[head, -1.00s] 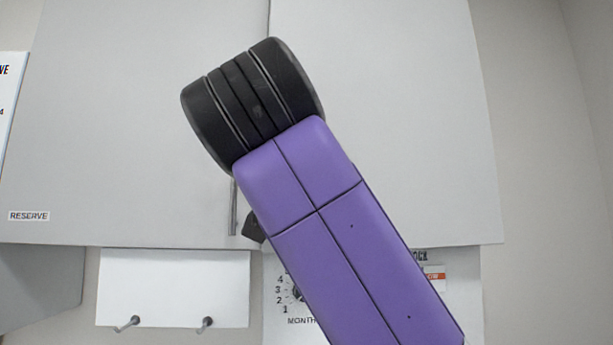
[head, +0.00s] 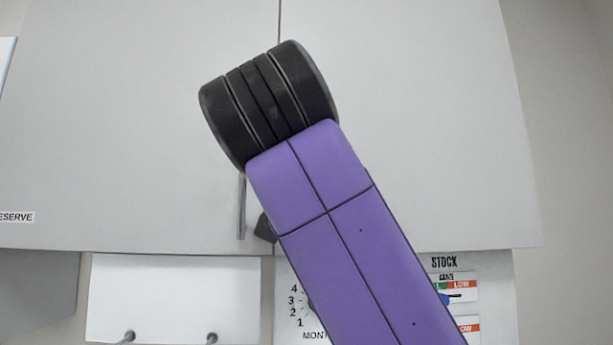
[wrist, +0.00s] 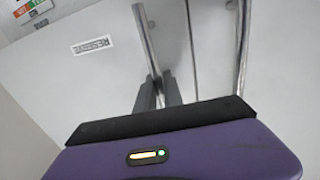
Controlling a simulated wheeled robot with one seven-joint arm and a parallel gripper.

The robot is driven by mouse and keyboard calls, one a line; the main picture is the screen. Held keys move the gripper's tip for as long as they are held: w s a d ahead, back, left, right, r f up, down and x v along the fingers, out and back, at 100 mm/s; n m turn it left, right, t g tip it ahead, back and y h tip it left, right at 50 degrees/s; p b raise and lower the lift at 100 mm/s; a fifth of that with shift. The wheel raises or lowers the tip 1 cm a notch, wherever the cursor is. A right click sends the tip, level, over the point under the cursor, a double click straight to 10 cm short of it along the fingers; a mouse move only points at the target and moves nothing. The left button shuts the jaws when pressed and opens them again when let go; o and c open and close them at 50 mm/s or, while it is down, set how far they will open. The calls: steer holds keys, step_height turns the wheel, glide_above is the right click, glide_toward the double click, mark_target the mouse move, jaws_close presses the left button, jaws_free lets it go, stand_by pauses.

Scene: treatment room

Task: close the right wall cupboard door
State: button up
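The right wall cupboard door (head: 430,130) is plain light grey. It looks about flush with the left door (head: 120,110), with a thin seam between them; a slight gap cannot be ruled out. In the wrist view, turned about upside down, the right door (wrist: 60,85) is on the left, with a RESERVE label and a metal bar handle (wrist: 145,40). My gripper's dark fingers (wrist: 160,88) are close together around the near end of that handle and appear shut on it. In the head view my arm hides the handle and most of the gripper.
The left door's handle (head: 241,208) stands beside my arm, and it shows in the wrist view (wrist: 243,45). Below the cupboard are a white panel (head: 175,295) with two pegs, a month dial and a stock board (head: 465,290). A side wall (head: 575,150) is at the right.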

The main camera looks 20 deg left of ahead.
steer(key=shift+s+a+f+b, duration=0.15)
steer(key=shift+s+f+b, duration=0.15)
steer(key=shift+s, duration=0.1)
steer(key=s+d+b, duration=0.1)
steer(key=s+b, duration=0.1)
steer(key=s, duration=0.5)
steer(key=shift+d+r, duration=0.25)
steer(key=shift+d, duration=0.15)
